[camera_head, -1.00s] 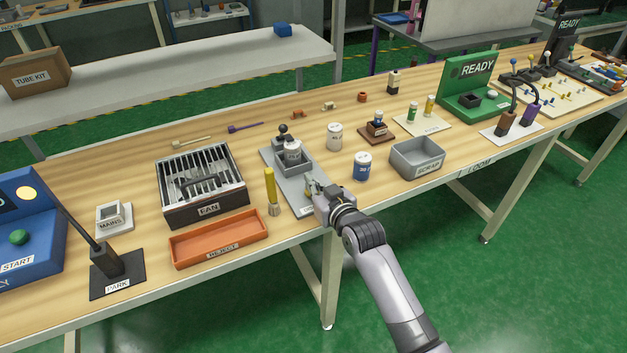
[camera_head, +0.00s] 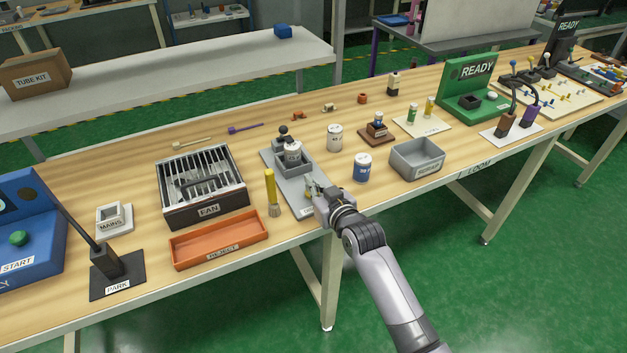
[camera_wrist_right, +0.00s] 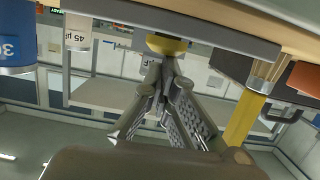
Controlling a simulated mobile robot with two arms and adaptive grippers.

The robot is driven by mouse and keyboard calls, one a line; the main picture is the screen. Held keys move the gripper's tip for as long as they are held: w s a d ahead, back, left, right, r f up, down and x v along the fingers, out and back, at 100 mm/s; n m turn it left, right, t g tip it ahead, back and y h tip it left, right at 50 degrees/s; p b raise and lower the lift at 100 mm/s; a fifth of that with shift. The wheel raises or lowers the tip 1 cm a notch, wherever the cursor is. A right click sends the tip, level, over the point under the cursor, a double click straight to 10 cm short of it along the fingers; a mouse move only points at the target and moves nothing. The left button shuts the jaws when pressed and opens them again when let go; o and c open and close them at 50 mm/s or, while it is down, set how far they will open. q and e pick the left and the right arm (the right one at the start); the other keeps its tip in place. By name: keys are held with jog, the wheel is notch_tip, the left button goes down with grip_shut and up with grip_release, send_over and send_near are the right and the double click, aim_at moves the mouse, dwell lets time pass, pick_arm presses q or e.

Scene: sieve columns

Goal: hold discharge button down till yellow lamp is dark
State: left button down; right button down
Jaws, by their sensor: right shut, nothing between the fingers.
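A grey fixture plate (camera_head: 280,182) lies on the bench and bears a grey cup with a white can (camera_head: 292,151) in it. My right gripper (camera_head: 313,188) is shut and empty at the plate's front end and covers part of its label. In the right wrist view its closed fingertips (camera_wrist_right: 166,58) are at a round yellow button (camera_wrist_right: 166,44) and seem to touch it; how far it is pressed I cannot tell. The round lamp (camera_head: 27,193) on the blue START station (camera_head: 40,222) at the left is dark. My left gripper is not in view.
A yellow-handled brush (camera_head: 271,190) stands left of the plate, near the orange REJECT tray (camera_head: 220,240) and FAN box (camera_head: 203,190). A blue can (camera_head: 362,167), a white can (camera_head: 335,137) and a grey bin (camera_head: 417,158) stand to the right.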

jog(key=shift+s+f, duration=0.2)
jog(key=shift+f, duration=0.55)
jog(key=r+p, duration=0.4)
jog(key=r, duration=0.1)
jog(key=shift+w+r, duration=0.2)
jog(key=v, duration=1)
